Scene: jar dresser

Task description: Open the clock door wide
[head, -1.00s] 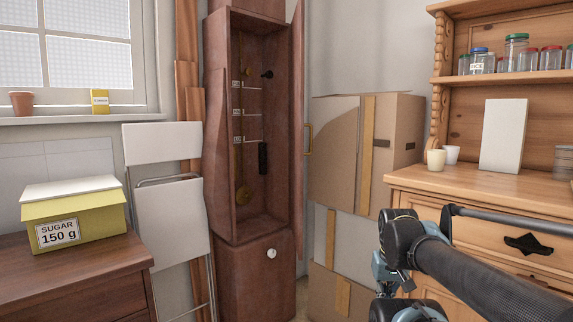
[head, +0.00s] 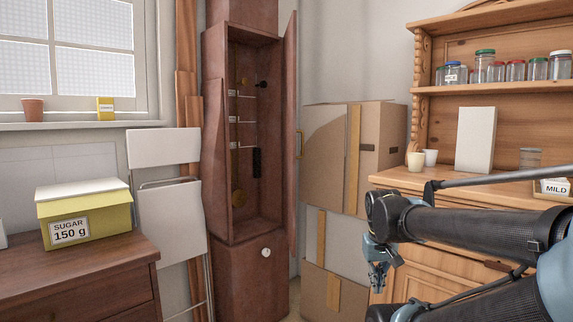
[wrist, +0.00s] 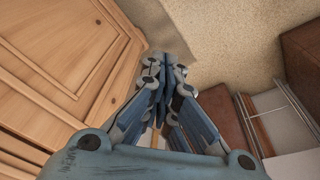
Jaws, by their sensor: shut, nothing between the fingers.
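The tall brown clock case (head: 222,160) stands in the corner in the head view. Its door (head: 291,135) is swung out to the right and seen nearly edge-on, with a brass handle (head: 300,144) on its outer side. The pendulum, thin rods and a dark weight show inside the open case. A lower panel with a white knob (head: 266,252) is closed. My gripper (head: 378,282) is shut and empty, low in front of the wooden dresser and well to the right of the door. In the wrist view my gripper (wrist: 166,62) points down towards the floor.
Stacked cardboard boxes (head: 328,165) stand just right of the clock door. A folded white chair (head: 170,205) leans left of the clock. The pine dresser (head: 420,185) with jars and cups is at right. A sugar box (head: 85,215) sits on the dark cabinet (head: 85,270) at left.

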